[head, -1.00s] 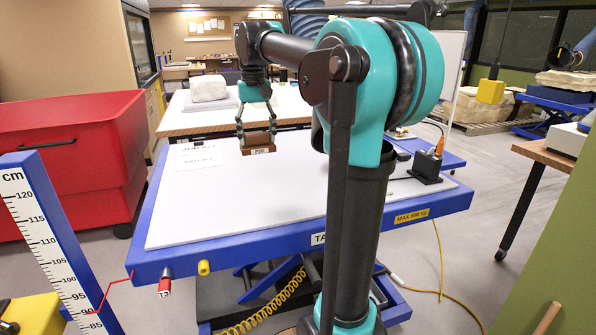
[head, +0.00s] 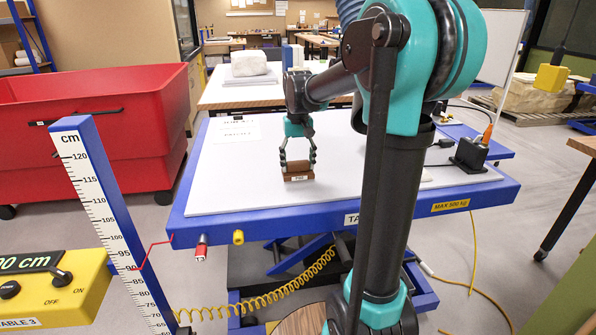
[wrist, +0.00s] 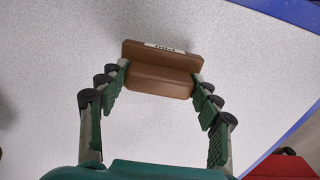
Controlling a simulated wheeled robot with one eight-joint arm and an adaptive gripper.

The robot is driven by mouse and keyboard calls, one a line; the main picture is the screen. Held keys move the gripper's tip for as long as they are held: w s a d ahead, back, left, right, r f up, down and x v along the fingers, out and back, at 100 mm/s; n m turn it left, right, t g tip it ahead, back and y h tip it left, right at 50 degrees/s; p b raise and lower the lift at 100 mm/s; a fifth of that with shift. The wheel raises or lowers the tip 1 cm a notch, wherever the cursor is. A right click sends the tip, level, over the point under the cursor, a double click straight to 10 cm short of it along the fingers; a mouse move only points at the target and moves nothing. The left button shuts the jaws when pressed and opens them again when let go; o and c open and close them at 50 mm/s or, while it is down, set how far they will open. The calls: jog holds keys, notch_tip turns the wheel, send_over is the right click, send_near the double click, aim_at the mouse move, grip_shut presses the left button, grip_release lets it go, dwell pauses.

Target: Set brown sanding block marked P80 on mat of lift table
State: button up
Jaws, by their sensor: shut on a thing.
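The light grey mat (head: 235,185) covers the top of the blue lift table (head: 300,222). The block is over the middle of the mat; I cannot tell whether it touches.
A printed sheet (head: 236,131) lies at the mat's back left. A black device (head: 470,155) stands at the table's right end. A height scale (head: 100,215) and a yellow control box (head: 50,290) stand front left. The mat around the block is clear.

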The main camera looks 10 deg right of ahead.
aim_at(298, 162)
jog(key=shift+f, duration=1.4)
jog(key=shift+f, duration=0.1)
jog(key=o, duration=1.7)
jog(key=shift+c, duration=0.2)
notch_tip(298, 162, up, 12)
jog(key=shift+r, duration=0.15)
